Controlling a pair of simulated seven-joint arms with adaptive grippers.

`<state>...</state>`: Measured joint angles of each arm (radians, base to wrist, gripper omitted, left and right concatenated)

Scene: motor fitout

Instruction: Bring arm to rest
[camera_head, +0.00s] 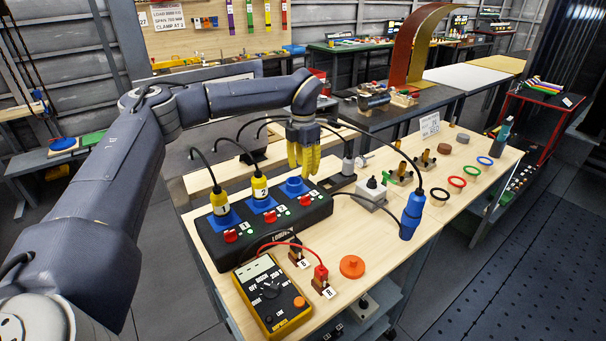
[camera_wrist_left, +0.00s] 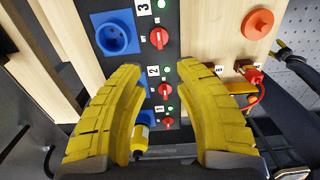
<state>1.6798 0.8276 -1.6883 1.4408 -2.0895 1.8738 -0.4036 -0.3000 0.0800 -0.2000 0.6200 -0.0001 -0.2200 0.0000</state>
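My left arm reaches in from the left, and its gripper (camera_head: 303,158) hangs over the workbench by the far end of the black socket box (camera_head: 262,240). Its yellow fingers also show in the left wrist view (camera_wrist_left: 165,72), spread apart with nothing between them. The blue socket 3 (camera_wrist_left: 117,35) is empty and lies just beyond the fingertips in that view. Yellow plugs stand in socket 1 (camera_head: 220,202) and socket 2 (camera_head: 260,188).
A yellow multimeter (camera_head: 270,295), an orange disc (camera_head: 352,266) and a blue connector (camera_head: 412,214) on a cable lie on the bench. Coloured rings (camera_head: 457,182) lie at the right. Black cables arch around the gripper. A red cart (camera_head: 535,125) stands beyond.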

